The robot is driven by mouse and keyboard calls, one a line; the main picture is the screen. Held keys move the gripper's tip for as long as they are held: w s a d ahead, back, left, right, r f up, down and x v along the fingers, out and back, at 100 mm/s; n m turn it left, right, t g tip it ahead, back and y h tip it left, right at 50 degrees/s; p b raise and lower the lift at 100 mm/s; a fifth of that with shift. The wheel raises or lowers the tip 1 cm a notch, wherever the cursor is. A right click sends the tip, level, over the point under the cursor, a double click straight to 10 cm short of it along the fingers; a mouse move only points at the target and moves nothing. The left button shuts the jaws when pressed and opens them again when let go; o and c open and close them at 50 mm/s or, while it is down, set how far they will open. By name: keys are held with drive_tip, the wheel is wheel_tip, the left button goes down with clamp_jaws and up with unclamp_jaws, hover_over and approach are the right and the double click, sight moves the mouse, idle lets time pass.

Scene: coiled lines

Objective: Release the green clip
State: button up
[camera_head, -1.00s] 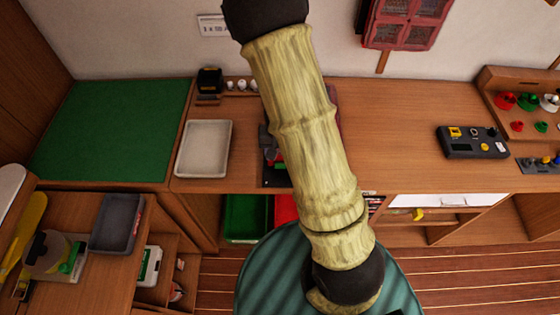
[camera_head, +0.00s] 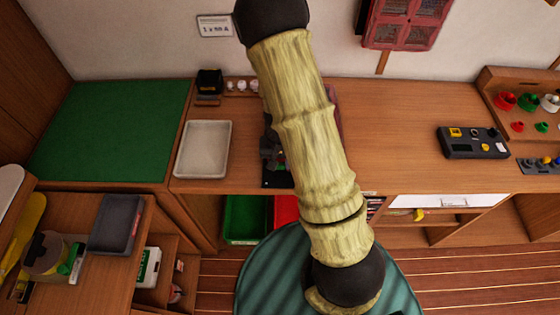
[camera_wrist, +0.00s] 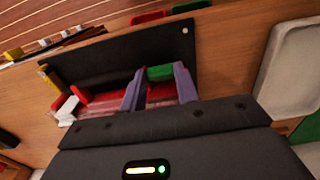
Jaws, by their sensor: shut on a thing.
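The green clip (camera_wrist: 160,73) is between the two purple-grey fingers of my gripper (camera_wrist: 158,77) in the wrist view. My gripper is shut on it. The clip is over or against a black board (camera_wrist: 115,55) on the bench; I cannot tell whether it touches the board. A coiled red line or strip (camera_wrist: 108,98) shows beside and between the fingers. In the head view, my arm hides most of this spot; part of the board (camera_head: 270,181) shows at the arm's left edge.
Red (camera_wrist: 80,94), white (camera_wrist: 68,111) and yellow (camera_wrist: 47,76) pieces lie near the board. A pale tray (camera_head: 203,149) stands left on the bench. Green (camera_head: 245,217) and red (camera_head: 286,210) bins sit below the front edge. A black control box (camera_head: 472,142) stands right.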

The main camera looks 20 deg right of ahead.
drive_tip(key=shift+f, duration=0.15)
drive_tip(key=shift+s+f+t+b, duration=0.2)
drive_tip(key=shift+t+b, duration=0.1)
drive_tip(key=shift+b, duration=0.8)
drive_tip(key=shift+r+b, duration=0.1)
drive_tip(key=shift+b, duration=0.25)
drive_tip(key=shift+r, duration=0.1)
drive_tip(key=o, duration=1)
drive_tip(key=r+p, duration=0.1)
drive_tip(key=r, duration=0.4)
drive_tip(key=s+r+p, duration=0.1)
drive_tip(key=r, duration=0.5)
drive_tip(key=r+p, duration=0.2)
drive_tip(key=r, duration=0.4)
drive_tip(key=shift+s+a+r, duration=0.15)
drive_tip(key=shift+s+a, duration=0.15)
